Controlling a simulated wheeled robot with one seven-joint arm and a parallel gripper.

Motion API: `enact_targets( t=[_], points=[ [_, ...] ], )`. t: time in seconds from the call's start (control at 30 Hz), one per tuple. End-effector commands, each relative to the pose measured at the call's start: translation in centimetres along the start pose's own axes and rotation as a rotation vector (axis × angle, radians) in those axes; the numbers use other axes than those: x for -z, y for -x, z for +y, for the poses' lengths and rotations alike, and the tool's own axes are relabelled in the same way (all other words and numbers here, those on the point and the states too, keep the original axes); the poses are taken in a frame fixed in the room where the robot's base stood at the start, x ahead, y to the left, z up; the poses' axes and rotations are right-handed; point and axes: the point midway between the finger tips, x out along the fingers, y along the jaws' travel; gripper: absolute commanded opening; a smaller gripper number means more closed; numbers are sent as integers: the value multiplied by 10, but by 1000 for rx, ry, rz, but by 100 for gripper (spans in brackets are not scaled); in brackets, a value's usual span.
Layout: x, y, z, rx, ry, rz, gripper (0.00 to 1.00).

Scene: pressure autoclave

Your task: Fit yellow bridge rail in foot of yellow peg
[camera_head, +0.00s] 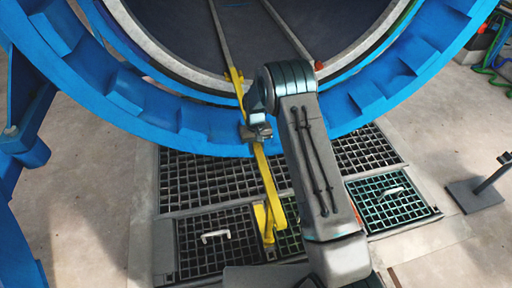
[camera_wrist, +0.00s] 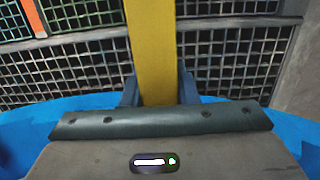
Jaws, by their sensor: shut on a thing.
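The yellow bridge rail (camera_head: 265,170) is a long yellow bar that slopes from the autoclave mouth down toward the floor grating. In the wrist view the rail (camera_wrist: 153,50) runs straight up between the two dark fingers (camera_wrist: 160,92). A yellow upright piece (camera_head: 262,222), perhaps the yellow peg, stands by the rail's lower end. I cannot tell whether the two touch there. The rail's upper end (camera_head: 236,78) is at the autoclave's lower lip, where contact is unclear.
The blue autoclave ring (camera_head: 190,118) curves close behind my gripper. Two rails (camera_head: 222,35) run inside its dark chamber. Floor gratings (camera_head: 215,180) lie below, some with white handles (camera_head: 215,236). A dark stand (camera_head: 478,193) is at the right. Bare concrete is at both sides.

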Motion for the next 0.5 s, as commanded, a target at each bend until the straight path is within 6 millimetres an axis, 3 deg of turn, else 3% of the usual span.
enact_targets(
  t=[0.5],
  points=[
    [2,-11,0,0,0,2,0]
  ],
)
